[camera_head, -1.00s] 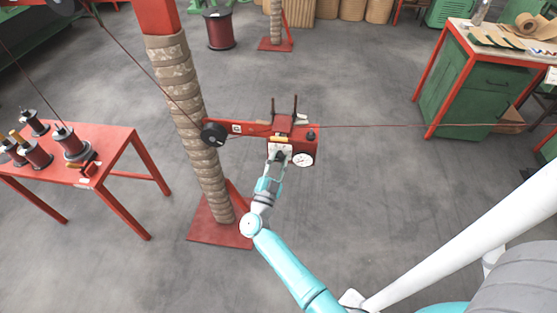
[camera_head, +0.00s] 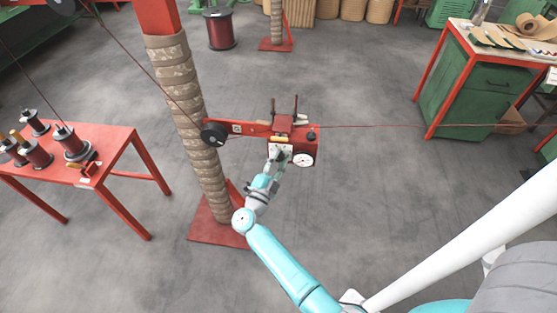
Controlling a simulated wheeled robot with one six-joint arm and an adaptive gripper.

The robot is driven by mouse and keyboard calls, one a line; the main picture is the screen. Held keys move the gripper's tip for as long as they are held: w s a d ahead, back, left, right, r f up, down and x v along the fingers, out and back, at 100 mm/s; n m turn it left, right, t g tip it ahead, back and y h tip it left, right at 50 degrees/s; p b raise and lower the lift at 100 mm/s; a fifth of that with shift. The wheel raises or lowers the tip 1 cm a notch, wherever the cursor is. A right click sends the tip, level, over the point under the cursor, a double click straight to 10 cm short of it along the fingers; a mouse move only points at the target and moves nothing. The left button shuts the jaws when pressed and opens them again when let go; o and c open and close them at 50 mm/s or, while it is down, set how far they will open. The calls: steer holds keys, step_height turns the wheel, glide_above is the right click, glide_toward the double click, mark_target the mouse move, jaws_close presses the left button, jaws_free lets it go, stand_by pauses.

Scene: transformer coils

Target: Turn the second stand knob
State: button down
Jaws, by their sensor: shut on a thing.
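A red tensioner unit (camera_head: 304,145) sits at the end of a red arm fixed to the wrapped stand post (camera_head: 190,110). A white plate (camera_head: 283,148) is on its front, with a round white dial (camera_head: 303,160) to the right. My gripper (camera_head: 278,155) is at the plate from below, shut on a small part there. That part looks like the stand knob, but the fingers mostly hide it. I cannot tell how far the knob is turned.
A black pulley (camera_head: 214,134) guides the wire left of the unit. The wire runs right, past the green cabinet (camera_head: 481,92). A red table (camera_head: 107,149) with several spools stands at left. The floor below the unit is clear.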

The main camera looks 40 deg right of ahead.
steer(key=c, duration=1.1)
jaws_free()
steer(key=v, duration=1.2)
steer(key=shift+s, duration=0.1)
